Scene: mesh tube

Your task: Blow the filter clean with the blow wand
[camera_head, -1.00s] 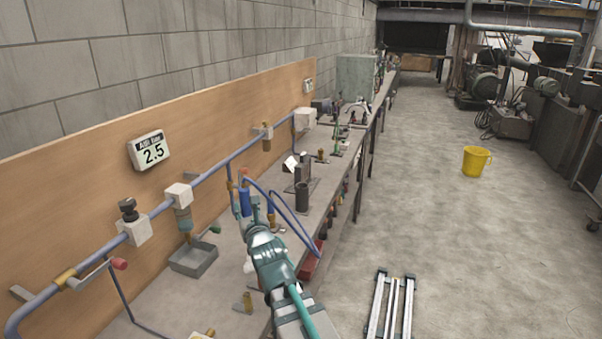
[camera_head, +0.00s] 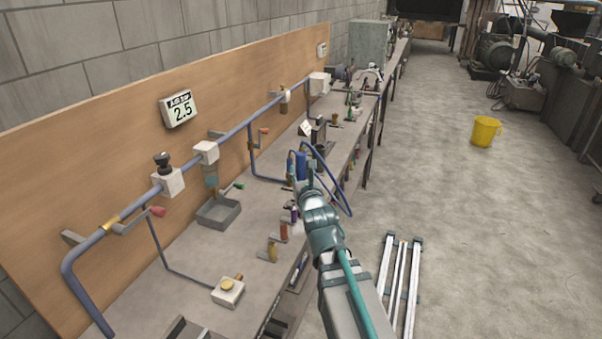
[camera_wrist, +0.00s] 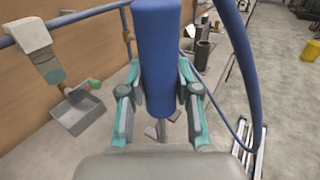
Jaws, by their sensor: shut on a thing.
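My gripper (camera_head: 303,180) is shut on the blue blow wand (camera_head: 302,165), above the bench. In the wrist view the wand (camera_wrist: 158,55) stands upright as a thick blue cylinder between the two fingers of my gripper (camera_wrist: 160,95). A blue hose (camera_wrist: 240,70) loops from it to the right. A dark grey upright tube (camera_wrist: 203,54), possibly the mesh filter, stands on the bench beyond the wand and apart from it. The wand's nozzle end is not clear.
The bench (camera_head: 190,262) carries a grey tray (camera_head: 219,213), a small box with a brass button (camera_head: 229,290) and several small fittings. A blue pipe (camera_head: 243,128) runs along the wooden backboard. The gauge (camera_head: 178,109) reads 2.5. A yellow bucket (camera_head: 485,131) stands on open floor.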

